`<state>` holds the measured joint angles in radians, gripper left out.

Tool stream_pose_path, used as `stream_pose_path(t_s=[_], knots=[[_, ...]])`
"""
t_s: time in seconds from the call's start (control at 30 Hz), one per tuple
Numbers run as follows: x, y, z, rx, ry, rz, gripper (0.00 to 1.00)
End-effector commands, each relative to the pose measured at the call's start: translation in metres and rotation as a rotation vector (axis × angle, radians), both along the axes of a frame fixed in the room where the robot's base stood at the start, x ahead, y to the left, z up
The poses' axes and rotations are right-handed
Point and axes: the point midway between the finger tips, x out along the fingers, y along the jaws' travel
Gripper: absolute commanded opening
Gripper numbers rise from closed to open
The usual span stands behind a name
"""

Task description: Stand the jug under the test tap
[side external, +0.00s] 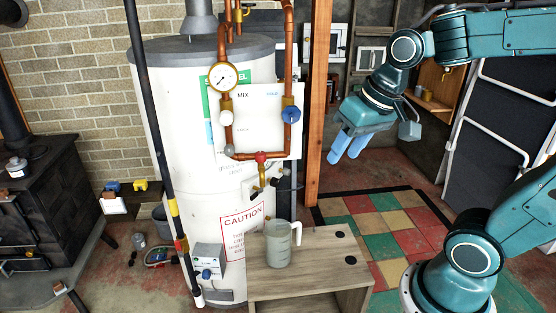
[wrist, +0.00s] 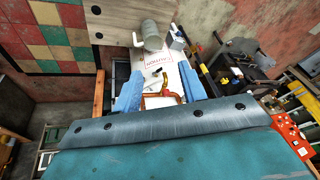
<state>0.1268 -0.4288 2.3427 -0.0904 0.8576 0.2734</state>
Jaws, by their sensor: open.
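The jug (side external: 279,245), a grey translucent vessel with a pale handle on its right, stands upright on a small wooden table (side external: 325,262). The test tap (side external: 262,182), brass under a red knob, is on the pipework in front of the white tank, higher than the jug and slightly left of it in the side view. I cannot tell whether its spout is directly above the jug. My gripper (side external: 345,147) is open and empty, with blue fingers, up and right of the jug and apart from it. The wrist view shows the jug (wrist: 152,36) beyond the fingertips and the tap (wrist: 169,93) between the fingers.
The white tank (side external: 175,130) with copper pipes, a gauge (side external: 223,77) and valves stands behind the table. A wooden post (side external: 317,100) stands between tank and gripper. A grey box (side external: 208,262) sits left of the table.

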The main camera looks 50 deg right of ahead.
Motion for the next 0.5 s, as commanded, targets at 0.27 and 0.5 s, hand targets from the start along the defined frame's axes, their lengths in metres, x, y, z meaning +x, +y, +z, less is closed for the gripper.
stream_pose_path(t_s=[0.27, 0.5], knots=[[0.039, -0.015, -0.014, 0.076, 0.064, -0.156, 0.41], [0.07, -0.031, -0.031, 0.142, 0.117, -0.292, 0.41]])
